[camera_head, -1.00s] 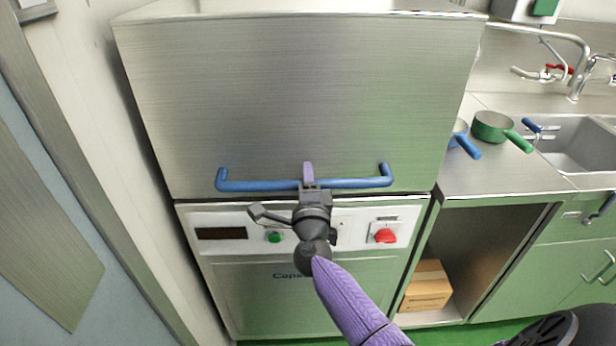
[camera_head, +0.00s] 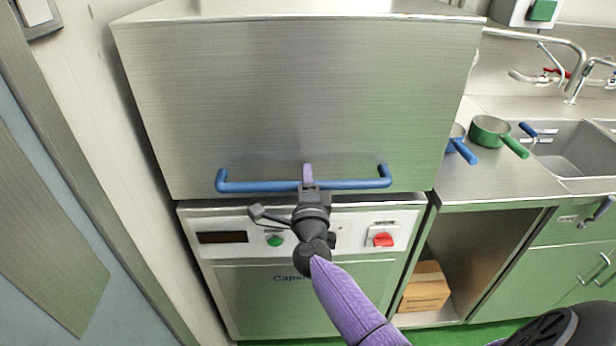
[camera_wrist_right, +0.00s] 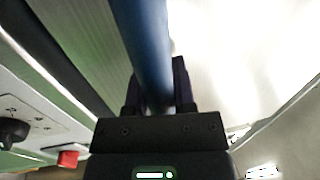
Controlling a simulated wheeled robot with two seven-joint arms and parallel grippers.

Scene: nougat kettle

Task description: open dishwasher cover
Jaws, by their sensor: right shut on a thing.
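The dishwasher cover (camera_head: 290,95) is a large brushed-steel hood, down over the front panel. A blue bar handle (camera_head: 245,186) runs along its lower edge. My right gripper (camera_head: 308,180) is shut on the middle of this handle. In the right wrist view the blue handle (camera_wrist_right: 145,40) passes between the two dark fingers of the gripper (camera_wrist_right: 158,90). My left gripper is not in view.
The front panel below has a dark display (camera_head: 222,237), a green button (camera_head: 275,240) and a red switch (camera_head: 383,240). To the right, a steel counter holds a green pan (camera_head: 490,131) beside a sink (camera_head: 575,148). A cardboard box (camera_head: 426,288) sits in the open space below. A wall stands close on the left.

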